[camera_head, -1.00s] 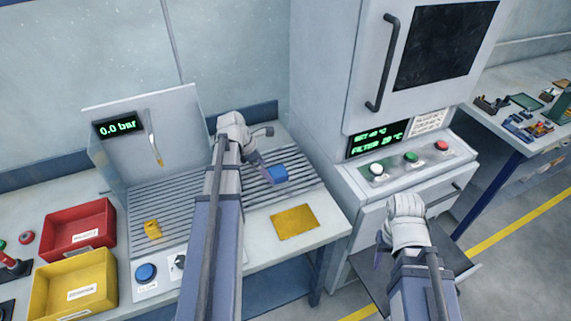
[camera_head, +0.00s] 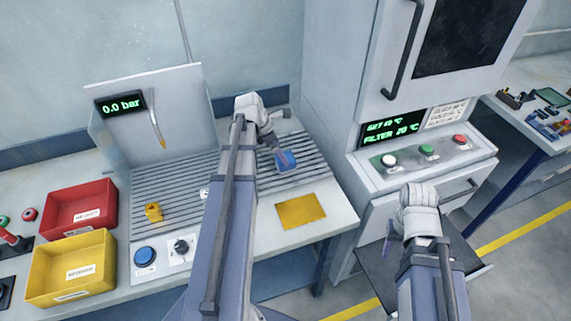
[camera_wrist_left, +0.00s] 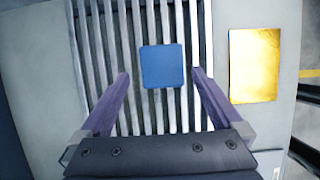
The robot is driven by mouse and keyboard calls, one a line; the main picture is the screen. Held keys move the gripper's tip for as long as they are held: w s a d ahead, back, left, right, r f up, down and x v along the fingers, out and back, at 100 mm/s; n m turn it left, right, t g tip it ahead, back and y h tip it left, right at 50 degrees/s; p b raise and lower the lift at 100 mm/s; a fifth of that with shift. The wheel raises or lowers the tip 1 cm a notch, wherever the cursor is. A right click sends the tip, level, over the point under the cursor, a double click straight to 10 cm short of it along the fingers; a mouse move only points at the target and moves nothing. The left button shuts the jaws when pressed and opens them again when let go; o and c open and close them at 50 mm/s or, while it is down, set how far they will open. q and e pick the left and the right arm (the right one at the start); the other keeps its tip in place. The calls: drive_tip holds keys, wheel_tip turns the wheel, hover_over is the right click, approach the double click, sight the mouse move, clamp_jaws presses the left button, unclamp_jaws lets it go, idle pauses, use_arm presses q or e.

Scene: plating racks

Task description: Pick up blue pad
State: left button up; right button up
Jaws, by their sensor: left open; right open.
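The blue pad (camera_head: 285,160) lies on the slatted grille at the right part of the bench. In the left wrist view the pad (camera_wrist_left: 162,66) sits beyond and between the two open fingertips. My left gripper (camera_wrist_left: 160,78) is open and empty, above the grille. In the head view my left gripper (camera_head: 277,148) is close to the pad and partly covers it. My right gripper (camera_head: 388,236) is in front of the oven's lower part, away from the pad; its fingers are small and partly hidden.
A yellow plate (camera_head: 301,211) lies on the bench front, right of the grille (camera_head: 180,182). A small yellow block (camera_head: 153,211) sits on the left of the grille. Red bin (camera_head: 84,228) and yellow bin (camera_head: 40,292) stand at left. The oven cabinet (camera_head: 350,120) rises at right.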

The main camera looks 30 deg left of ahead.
use_arm(q)
drive_tip(key=b+x, duration=0.4)
drive_tip(key=x, duration=0.1)
drive_tip(key=shift+d+f, duration=0.1)
drive_tip(key=shift+f, duration=0.05)
drive_tip(key=shift+s, duration=0.1)
drive_tip(key=shift+c, duration=0.4)
drive_tip(key=c, duration=1.2)
drive_tip(key=shift+r, duration=0.25)
wheel_tip(320, 180, up, 10)
drive_tip(key=p, duration=0.9)
drive_tip(key=shift+p, duration=0.4)
drive_tip(key=shift+f, duration=0.1)
